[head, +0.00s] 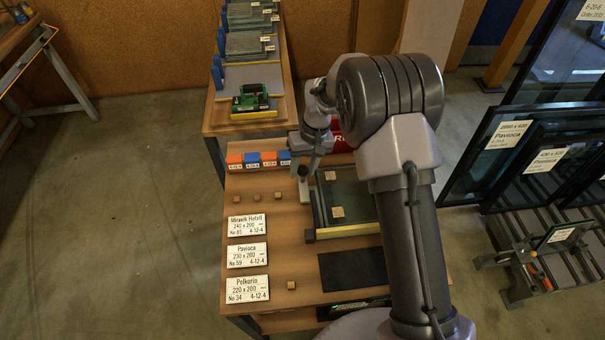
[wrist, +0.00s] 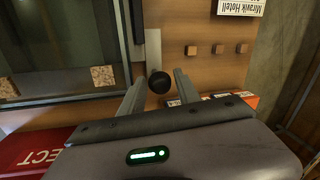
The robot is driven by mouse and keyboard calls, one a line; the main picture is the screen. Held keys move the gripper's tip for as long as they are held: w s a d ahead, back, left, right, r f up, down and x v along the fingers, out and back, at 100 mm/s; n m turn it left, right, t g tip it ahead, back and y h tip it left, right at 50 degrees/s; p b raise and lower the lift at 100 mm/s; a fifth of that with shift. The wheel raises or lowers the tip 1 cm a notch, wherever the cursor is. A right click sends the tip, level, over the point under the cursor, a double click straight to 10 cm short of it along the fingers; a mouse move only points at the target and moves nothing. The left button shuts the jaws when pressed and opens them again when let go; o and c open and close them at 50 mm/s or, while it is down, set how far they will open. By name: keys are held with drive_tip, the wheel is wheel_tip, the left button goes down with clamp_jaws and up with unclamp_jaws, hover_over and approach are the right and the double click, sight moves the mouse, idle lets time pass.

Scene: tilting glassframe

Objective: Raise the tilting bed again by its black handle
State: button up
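The tilting bed (head: 342,231) is on the wooden bench, with a yellow strip along its front edge. It carries a dark glass pane (head: 355,190) with two cork pads; the pane also shows in the wrist view (wrist: 55,60). The black handle (wrist: 159,83) is a round knob beside the bed's grey side rail, seen in the wrist view. My gripper (wrist: 160,76) is open, one finger on each side of the knob, with gaps visible. In the head view my gripper (head: 305,172) is at the bed's left back corner and hides the knob. The bed's tilt is hard to judge.
Several small wooden blocks (head: 255,198) and white label cards (head: 247,256) are left of the bed. Orange and blue blocks (head: 258,159) are behind. A red box (wrist: 35,152) is close to my gripper. A dark mat (head: 352,269) lies in front. Glass frames (head: 510,140) stand right.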

drive_tip(key=shift+a+f, duration=0.1)
drive_tip(key=shift+f, duration=0.35)
clamp_jaws()
idle(1.1)
